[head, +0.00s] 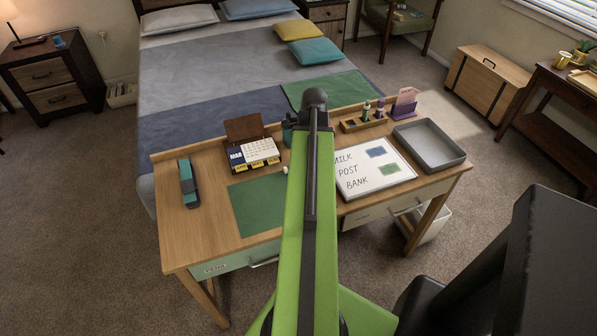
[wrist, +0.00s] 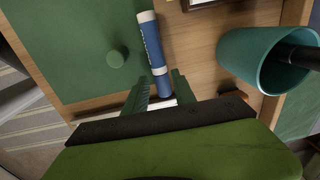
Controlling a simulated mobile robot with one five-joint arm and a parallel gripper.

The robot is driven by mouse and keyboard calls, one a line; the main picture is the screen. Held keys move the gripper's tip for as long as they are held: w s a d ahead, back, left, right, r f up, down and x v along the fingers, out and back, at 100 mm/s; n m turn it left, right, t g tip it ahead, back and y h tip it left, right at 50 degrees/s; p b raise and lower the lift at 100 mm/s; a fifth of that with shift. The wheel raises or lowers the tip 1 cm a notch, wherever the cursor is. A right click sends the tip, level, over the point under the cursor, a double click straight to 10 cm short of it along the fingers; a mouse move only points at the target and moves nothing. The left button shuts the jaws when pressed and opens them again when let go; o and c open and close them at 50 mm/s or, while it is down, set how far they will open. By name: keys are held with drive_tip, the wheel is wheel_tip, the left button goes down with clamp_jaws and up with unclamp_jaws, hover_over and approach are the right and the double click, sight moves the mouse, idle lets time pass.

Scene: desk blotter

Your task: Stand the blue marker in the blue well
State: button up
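The blue marker (wrist: 154,45), with a white end and white lettering, lies in the wrist view beside the green blotter's edge, on bare wood. My gripper (wrist: 160,76) is open, its green fingers on either side of the marker's lower part, with a small gap visible at each side. I cannot tell its height above the desk. A blue well cannot be made out.
A teal cup (wrist: 239,62) with a dark object in it stands right of my gripper. A small green round piece (wrist: 116,58) sits on the blotter (wrist: 75,40).

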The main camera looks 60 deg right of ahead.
wheel_tip(320, 180, down, 2)
drive_tip(key=shift+w+f+b, duration=0.1)
drive_tip(key=shift+f+b, duration=0.1)
drive_tip(key=shift+b, duration=0.3)
drive_tip(key=shift+r, duration=0.2)
clamp_jaws()
wheel_tip(320, 180, up, 4)
drive_tip(key=p, duration=0.5)
drive_tip(key=shift+r, duration=0.25)
drive_tip(key=s+r+p, duration=0.6)
drive_tip(key=s, duration=0.5)
drive_tip(key=shift+s+d+r, duration=0.15)
drive_tip(key=shift+s+r, duration=0.1)
drive_tip(key=shift+s, duration=0.15)
